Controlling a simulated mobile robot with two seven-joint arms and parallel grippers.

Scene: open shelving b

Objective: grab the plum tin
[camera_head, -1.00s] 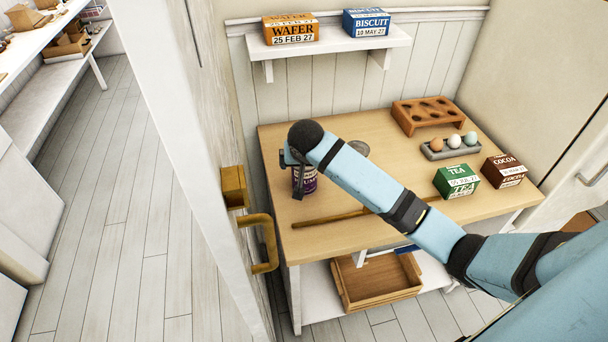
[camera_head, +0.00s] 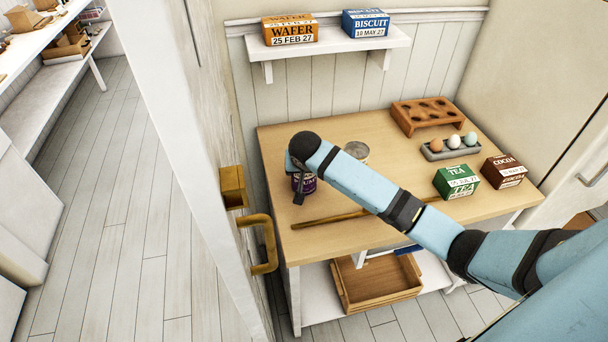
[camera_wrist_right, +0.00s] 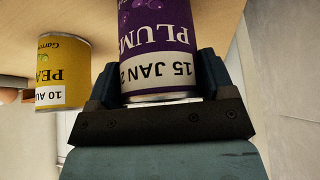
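The plum tin (camera_head: 306,185) has a purple label and stands near the left end of the wooden tabletop in the head view, partly hidden by my right gripper. In the right wrist view the plum tin (camera_wrist_right: 160,45) shows its purple label and a pale date band reading 15 JAN. My right gripper (camera_wrist_right: 160,80) has one finger on each side of it, with no clear gap on either side. In the head view my right gripper (camera_head: 298,182) reaches down over the tin. My left gripper is out of view.
A yellow tin (camera_wrist_right: 62,75) stands beside the plum tin; its lid (camera_head: 355,151) shows behind my arm. A wooden stick (camera_head: 330,219) lies in front. Tea (camera_head: 456,181) and cocoa (camera_head: 503,171) boxes and an egg tray (camera_head: 450,150) stand right. A door (camera_head: 185,130) edges the left.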

